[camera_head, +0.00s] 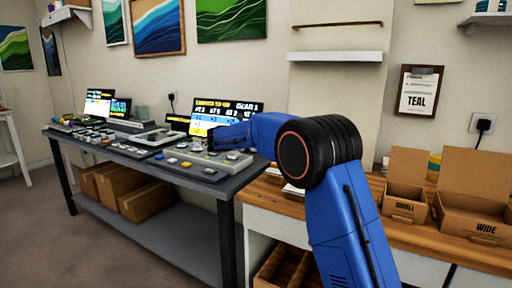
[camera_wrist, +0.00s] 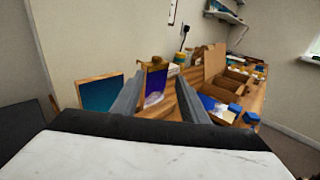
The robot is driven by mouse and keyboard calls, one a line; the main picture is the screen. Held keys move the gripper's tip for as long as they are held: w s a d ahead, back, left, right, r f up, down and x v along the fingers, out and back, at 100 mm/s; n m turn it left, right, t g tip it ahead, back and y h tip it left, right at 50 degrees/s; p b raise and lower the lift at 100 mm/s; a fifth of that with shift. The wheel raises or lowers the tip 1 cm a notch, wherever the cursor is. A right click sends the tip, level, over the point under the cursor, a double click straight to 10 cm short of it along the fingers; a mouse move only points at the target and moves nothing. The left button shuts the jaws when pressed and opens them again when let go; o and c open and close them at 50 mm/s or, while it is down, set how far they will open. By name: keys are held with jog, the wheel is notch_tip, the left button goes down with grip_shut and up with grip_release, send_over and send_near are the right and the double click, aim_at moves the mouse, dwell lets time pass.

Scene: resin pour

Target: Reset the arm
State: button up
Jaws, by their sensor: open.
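My blue arm reaches up from the bottom right of the head view and bends left at a black joint. My gripper (camera_head: 218,140) is at its far end, small in that view, in front of the screens over the dark table. In the wrist view, my gripper (camera_wrist: 160,76) has its two grey fingers apart with a gap between them. It is open and nothing is held. A framed blue-and-purple panel (camera_wrist: 154,84) shows beyond the gap, apart from the fingers as far as I can tell.
The dark table (camera_head: 150,162) carries screens and many small items. The wooden counter (camera_head: 443,239) holds a small cardboard box (camera_head: 404,207) and a wide box (camera_head: 474,222). A TEAL clipboard (camera_head: 418,92) and a white shelf (camera_head: 335,56) are on the wall.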

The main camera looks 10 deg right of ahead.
jog(key=s+d+f+m+y, duration=0.2)
jog(key=s+d+y, duration=0.15)
jog(key=s, duration=0.55)
jog(key=s+d+f+m+y, duration=0.25)
jog(key=s+d, duration=0.25)
jog(key=s, duration=0.3)
jog(key=s+d+f+m+y, duration=0.2)
jog(key=s+d+y, duration=0.15)
jog(key=s, duration=0.55)
jog(key=s+a+f+m+t+y, duration=0.1)
jog(key=s+f+m, duration=0.3)
jog(key=s, duration=0.4)
jog(key=s+a+f+m+t+y, duration=0.1)
jog(key=s+a+f+m+y, duration=0.3)
jog(key=s, duration=0.5)
jog(key=s+a+f+m+t+y, duration=0.1)
jog(key=s+a+f+m+y, duration=0.1)
jog(key=s+f, duration=0.5)
jog(key=shift+s+a+m+t+y, duration=0.35)
jog(key=shift+s+m+y, duration=0.3)
jog(key=shift+m, duration=0.3)
